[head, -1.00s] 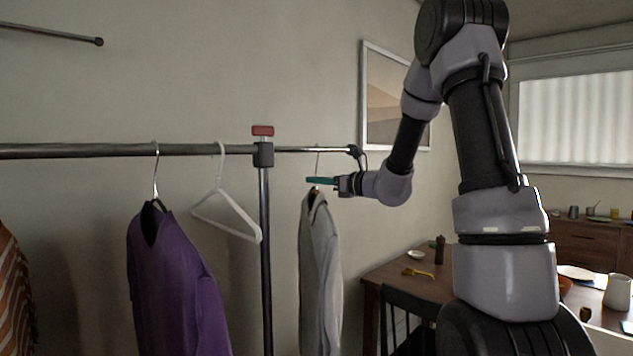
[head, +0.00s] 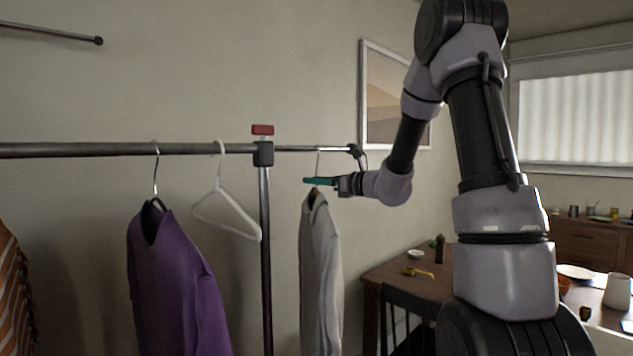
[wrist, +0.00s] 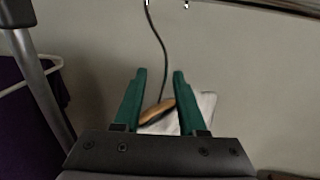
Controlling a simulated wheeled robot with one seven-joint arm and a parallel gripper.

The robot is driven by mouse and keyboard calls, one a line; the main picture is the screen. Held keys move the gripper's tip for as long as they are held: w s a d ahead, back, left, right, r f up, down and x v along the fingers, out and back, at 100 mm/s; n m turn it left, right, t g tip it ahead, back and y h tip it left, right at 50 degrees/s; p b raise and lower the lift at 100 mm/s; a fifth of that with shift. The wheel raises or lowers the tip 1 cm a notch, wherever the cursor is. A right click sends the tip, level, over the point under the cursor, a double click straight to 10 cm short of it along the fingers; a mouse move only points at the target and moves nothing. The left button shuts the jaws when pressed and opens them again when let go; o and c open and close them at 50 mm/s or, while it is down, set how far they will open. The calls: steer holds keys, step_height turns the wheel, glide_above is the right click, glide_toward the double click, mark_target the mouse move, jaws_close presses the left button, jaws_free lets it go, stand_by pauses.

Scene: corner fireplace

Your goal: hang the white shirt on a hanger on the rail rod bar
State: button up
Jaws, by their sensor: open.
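The white shirt (head: 320,265), pale grey in this light, hangs on a hanger below the thin right section of the rail rod bar (head: 300,149). The hanger's thin hook (head: 318,162) rises to the bar and appears to hang on it; the exact contact is too small to tell. My gripper (head: 306,181) is at the hook's height, just above the shirt's collar. In the wrist view its teal fingers (wrist: 158,72) are open, with the dark hook wire (wrist: 163,45) showing between them. The hanger's wooden shoulder (wrist: 157,111) and part of the shirt (wrist: 206,102) lie beyond the fingers.
A purple garment (head: 175,275) and an empty white hanger (head: 228,213) hang left of the upright post (head: 265,230), which has a red knob (head: 263,130). A striped garment (head: 12,290) is far left. A wooden table (head: 400,275) and a dark chair (head: 410,310) stand at right.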

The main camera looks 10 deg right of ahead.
steer(key=v, duration=1)
steer(key=s+a+n+g+h, duration=0.1)
steer(key=s+a+n+g, duration=0.4)
steer(key=s, duration=0.4)
steer(key=s+a+n+g+h, duration=0.1)
steer(key=s+a+n+g, duration=0.25)
steer(key=s+n, duration=0.45)
steer(key=s+d+n+t+h, duration=0.2)
steer(key=s+d+n+h, duration=0.5)
steer(key=s+n, duration=0.3)
steer(key=shift+d+t+h, duration=0.15)
steer(key=shift+t+h, duration=0.2)
steer(key=shift+h, duration=0.45)
steer(key=shift+f, duration=0.1)
